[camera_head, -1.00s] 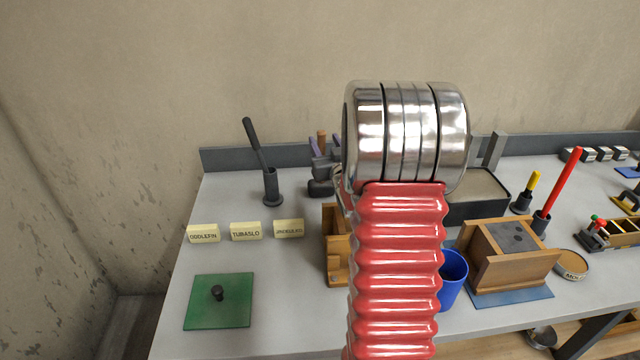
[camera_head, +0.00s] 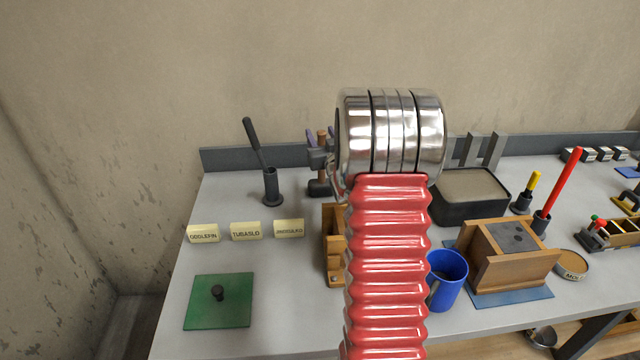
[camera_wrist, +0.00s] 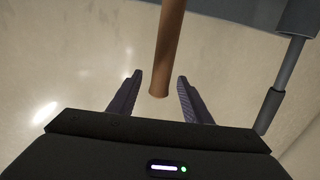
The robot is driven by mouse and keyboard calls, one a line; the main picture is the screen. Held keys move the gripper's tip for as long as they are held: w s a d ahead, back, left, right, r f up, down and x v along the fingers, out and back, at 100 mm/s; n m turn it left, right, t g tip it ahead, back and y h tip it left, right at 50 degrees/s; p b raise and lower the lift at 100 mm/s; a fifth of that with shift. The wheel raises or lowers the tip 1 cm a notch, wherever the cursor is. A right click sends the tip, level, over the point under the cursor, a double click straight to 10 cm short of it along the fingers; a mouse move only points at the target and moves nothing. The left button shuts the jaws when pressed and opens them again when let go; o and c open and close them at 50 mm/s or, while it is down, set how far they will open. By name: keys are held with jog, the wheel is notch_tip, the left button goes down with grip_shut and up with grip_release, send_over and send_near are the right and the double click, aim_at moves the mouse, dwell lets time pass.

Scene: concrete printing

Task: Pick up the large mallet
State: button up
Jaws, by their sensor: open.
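The large mallet stands with its dark head (camera_head: 319,188) down on the bench and its brown wooden handle (camera_head: 322,138) pointing up, behind my arm at the back left. My gripper (camera_wrist: 160,76) is open in the wrist view. The handle (camera_wrist: 169,45) reaches in from the top, and its free end lies between the two fingers, with a gap on both sides. In the head view my gripper's purple fingers (camera_head: 320,135) show on both sides of the handle. My metal wrist and red sleeve hide part of the area.
A dark rod in a holder (camera_head: 272,187) stands left of the mallet; a grey rod (camera_wrist: 285,75) shows at right in the wrist view. A wooden box (camera_head: 334,250), blue cup (camera_head: 447,280), dark tray (camera_head: 470,212) and wooden mould (camera_head: 508,262) stand nearby. Name blocks (camera_head: 246,231) lie front left.

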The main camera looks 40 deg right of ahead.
jog(key=shift+c, duration=0.3)
grip_shut()
dwell(0.3)
dwell(0.8)
jog(key=shift+r, duration=0.15)
